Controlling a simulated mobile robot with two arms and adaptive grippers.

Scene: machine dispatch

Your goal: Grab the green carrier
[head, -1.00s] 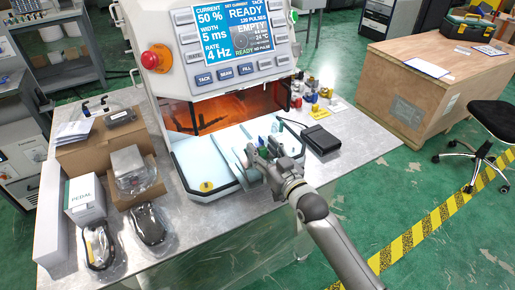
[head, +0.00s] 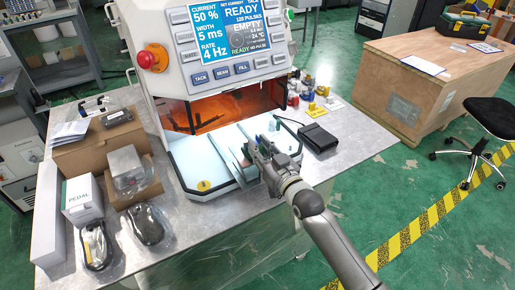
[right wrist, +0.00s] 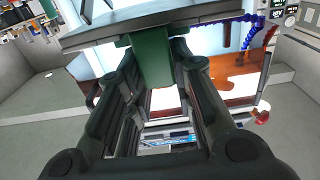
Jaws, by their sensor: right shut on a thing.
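The green carrier shows in the right wrist view as a green block (right wrist: 151,56) between my right gripper's fingers, under a flat grey plate (right wrist: 165,20). My right gripper (right wrist: 150,75) is shut on this green block. In the head view my right gripper (head: 254,158) is at the front of the machine's white work bed (head: 198,168), beside a thin upright grey plate (head: 229,157). The gripper mostly hides the carrier there. My left gripper is not in view.
The machine (head: 215,60) with its screen stands behind the bed. A black pedal (head: 318,137) and several small bottles lie to the right. Boxes, including a white PEDAL box (head: 85,203), and bagged parts crowd the bench's left. The bench's front right (head: 350,155) is clear.

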